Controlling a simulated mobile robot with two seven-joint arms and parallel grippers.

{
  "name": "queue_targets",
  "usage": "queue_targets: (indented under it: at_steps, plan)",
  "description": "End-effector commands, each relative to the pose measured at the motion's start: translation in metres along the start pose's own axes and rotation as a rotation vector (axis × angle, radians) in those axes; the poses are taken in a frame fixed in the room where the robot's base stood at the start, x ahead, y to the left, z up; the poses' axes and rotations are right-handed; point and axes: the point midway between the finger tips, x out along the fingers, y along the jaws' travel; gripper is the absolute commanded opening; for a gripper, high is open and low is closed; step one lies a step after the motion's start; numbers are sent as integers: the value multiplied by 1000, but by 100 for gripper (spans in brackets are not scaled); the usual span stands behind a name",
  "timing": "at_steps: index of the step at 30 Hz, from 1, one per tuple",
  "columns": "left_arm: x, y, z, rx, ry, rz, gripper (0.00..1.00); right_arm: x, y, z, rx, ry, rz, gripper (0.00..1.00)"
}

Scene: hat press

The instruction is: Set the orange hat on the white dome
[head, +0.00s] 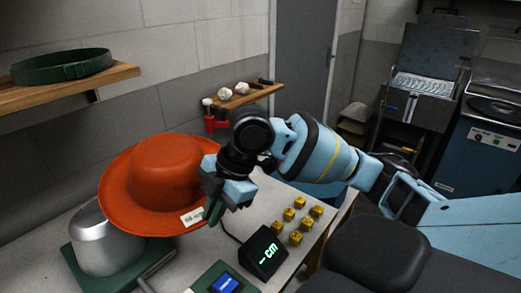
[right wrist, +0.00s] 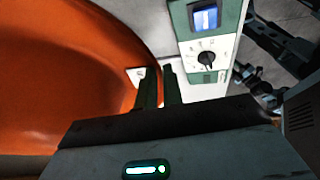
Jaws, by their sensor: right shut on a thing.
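The orange hat (head: 165,170) is held crown up and somewhat tilted, up and to the right of the dome in the head view. Its brim overlaps the dome's upper right part. My right gripper (head: 213,207) is shut on the brim's right edge, beside a small white tag. In the right wrist view the orange brim (right wrist: 75,75) fills the left, and the dark fingers (right wrist: 160,88) meet its edge by the tag. The pale, silvery dome (head: 108,247) stands on a green base at the lower left. Whether hat and dome touch is unclear. My left gripper is not in view.
A green control box (head: 222,283) with a blue screen, a black display (head: 263,250) and several yellow cubes (head: 295,238) stand on the pale table right of the dome. A wooden shelf (head: 120,78) holds a green hat band on the left wall.

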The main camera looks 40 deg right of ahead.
Motion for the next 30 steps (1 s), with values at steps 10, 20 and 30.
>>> queue_targets:
  at_steps: [10,20,30]
  plan:
    - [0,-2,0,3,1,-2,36,4,-6,24,324,-74,138,0]
    - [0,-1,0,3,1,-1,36,9,-10,42,810,-184,344,0]
    - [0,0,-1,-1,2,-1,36,6,-13,62,1337,-300,561,0]
